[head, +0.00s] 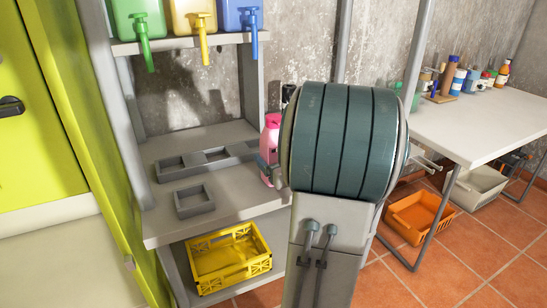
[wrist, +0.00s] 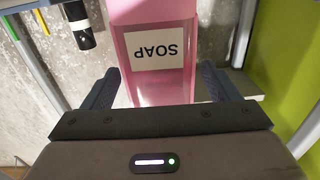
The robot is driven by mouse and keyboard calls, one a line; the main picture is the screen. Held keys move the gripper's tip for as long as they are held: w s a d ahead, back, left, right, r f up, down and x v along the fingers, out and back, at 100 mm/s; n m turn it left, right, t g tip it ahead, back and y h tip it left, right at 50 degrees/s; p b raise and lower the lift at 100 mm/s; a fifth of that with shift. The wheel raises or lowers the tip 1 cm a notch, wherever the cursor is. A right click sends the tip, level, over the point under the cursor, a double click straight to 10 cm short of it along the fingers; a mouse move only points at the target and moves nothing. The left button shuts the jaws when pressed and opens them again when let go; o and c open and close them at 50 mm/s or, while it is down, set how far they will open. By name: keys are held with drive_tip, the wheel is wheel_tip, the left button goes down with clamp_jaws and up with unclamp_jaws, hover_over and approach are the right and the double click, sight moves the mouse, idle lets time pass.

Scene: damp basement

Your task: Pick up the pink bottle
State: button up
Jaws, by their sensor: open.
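The pink bottle (head: 270,138) stands on the grey shelf beside my arm in the head view, which hides part of it. In the wrist view the pink bottle (wrist: 178,75) fills the top middle, see-through, with a white label reading SOAP upside down. My gripper (wrist: 168,88) is open in the wrist view, with one finger to the left and one to the right of the bottle. Gaps show between the fingers and the bottle. In the head view only a small part of my gripper (head: 268,170) shows at the bottle; the rest is behind my arm.
A dark cylinder (wrist: 80,25) stands left of the bottle in the wrist view. Grey trays (head: 195,200) sit on the shelf (head: 160,228). A yellow crate (head: 230,262) is below. A white table (head: 480,125) with several bottles stands at right, an orange crate (head: 420,218) under it.

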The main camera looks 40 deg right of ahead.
drive_tip(key=shift+w+d, duration=0.15)
drive_tip(key=shift+w, duration=0.7)
drive_tip(key=c, duration=1.2)
drive_tip(key=shift+r, duration=0.15)
